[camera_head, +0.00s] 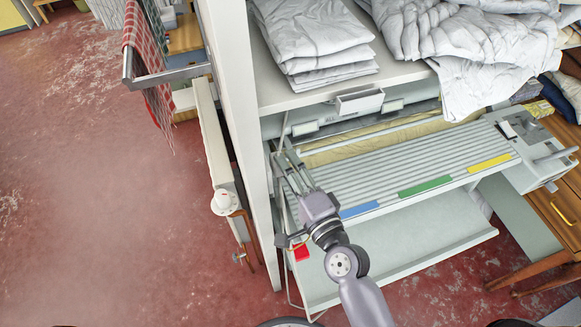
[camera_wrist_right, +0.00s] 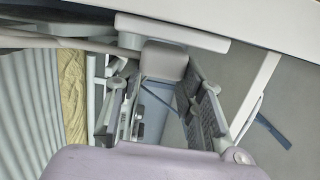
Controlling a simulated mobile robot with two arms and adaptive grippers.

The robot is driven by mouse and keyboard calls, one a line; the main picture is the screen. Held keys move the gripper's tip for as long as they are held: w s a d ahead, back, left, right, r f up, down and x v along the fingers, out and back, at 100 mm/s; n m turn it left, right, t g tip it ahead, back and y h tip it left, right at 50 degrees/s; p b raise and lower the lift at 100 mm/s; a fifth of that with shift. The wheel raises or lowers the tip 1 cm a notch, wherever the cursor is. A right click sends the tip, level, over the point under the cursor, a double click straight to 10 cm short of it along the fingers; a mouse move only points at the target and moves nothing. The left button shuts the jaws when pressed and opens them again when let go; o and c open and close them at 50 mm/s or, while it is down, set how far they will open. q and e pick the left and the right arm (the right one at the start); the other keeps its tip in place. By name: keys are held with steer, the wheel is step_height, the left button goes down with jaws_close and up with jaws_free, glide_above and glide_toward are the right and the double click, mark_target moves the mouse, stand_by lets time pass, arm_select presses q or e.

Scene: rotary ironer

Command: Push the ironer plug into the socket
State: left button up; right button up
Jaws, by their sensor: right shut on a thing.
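In the right wrist view, a rounded grey block that looks like the ironer plug (camera_wrist_right: 165,60) sits between the fingertips of my right gripper (camera_wrist_right: 158,82). The gripper is shut on it. Just beyond the plug is a pale flat plate (camera_wrist_right: 172,31), which may be the socket; I cannot tell whether the plug touches it or goes in. In the head view my right gripper (camera_head: 284,158) reaches to the left end of the ironer (camera_head: 400,178), close by the white upright panel. The plug and socket are too small or hidden there. My left gripper is not in view.
A white upright panel (camera_head: 237,115) stands close left of the gripper. A shelf with folded white linen (camera_head: 315,40) hangs above the ironer. A lower tray (camera_head: 420,235) juts out below. A radiator (camera_head: 212,140) stands left of the panel. The red floor at left is clear.

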steer(key=shift+s+a, duration=0.15)
steer(key=shift+a, duration=0.3)
steer(key=o, duration=1.2)
steer(key=shift+s, duration=0.1)
steer(key=v, duration=1.2)
